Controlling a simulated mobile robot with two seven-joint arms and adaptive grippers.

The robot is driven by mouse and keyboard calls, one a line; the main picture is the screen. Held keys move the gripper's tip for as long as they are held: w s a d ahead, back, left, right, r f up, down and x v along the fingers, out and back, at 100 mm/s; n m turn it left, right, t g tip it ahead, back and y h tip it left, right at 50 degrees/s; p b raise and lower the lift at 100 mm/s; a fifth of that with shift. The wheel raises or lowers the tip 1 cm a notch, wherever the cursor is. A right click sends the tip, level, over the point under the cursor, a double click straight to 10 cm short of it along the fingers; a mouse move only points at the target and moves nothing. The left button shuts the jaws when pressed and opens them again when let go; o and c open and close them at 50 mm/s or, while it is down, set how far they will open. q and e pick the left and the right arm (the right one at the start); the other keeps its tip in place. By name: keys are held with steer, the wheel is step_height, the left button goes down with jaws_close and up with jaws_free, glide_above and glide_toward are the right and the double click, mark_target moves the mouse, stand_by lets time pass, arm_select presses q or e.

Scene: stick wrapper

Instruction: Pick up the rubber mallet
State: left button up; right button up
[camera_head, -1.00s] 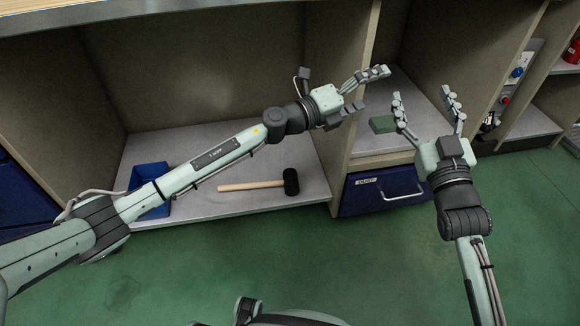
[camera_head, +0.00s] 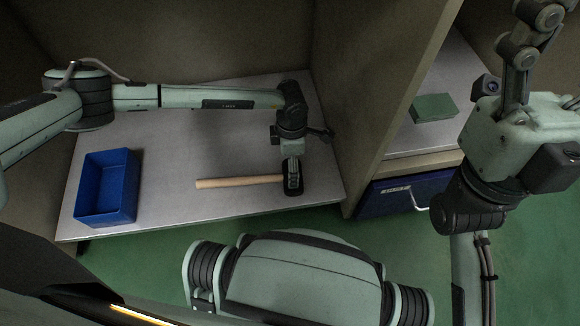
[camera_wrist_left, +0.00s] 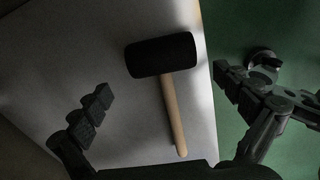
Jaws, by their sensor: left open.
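The rubber mallet (camera_head: 238,182) lies on the grey shelf board, its wooden handle pointing left and its black head near the board's right end. My left gripper (camera_head: 292,185) points down over the head and hides part of it. In the left wrist view the mallet's black head (camera_wrist_left: 160,55) and handle show between the spread, empty fingers of my left gripper (camera_wrist_left: 163,85). The fingers look apart from the mallet. My right gripper (camera_head: 520,65) is raised at the upper right, partly cut off by the frame, so its opening is unclear.
A blue open bin (camera_head: 106,187) stands on the left of the shelf board (camera_head: 170,215). An upright wooden panel (camera_head: 385,100) rises just right of the mallet. Beyond it are a green block (camera_head: 433,107) and a blue drawer (camera_head: 390,198).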

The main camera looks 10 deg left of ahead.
arm_select(q)
steer(key=f+b, duration=0.1)
steer(key=f, duration=0.2)
steer(key=f+b, duration=0.1)
steer(key=f, duration=0.2)
steer(key=shift+s+a+f, duration=0.15)
steer(key=shift+s+f, duration=0.05)
steer(key=shift+f, duration=0.15)
steer(key=shift+r, duration=0.1)
steer(key=c, duration=1.4)
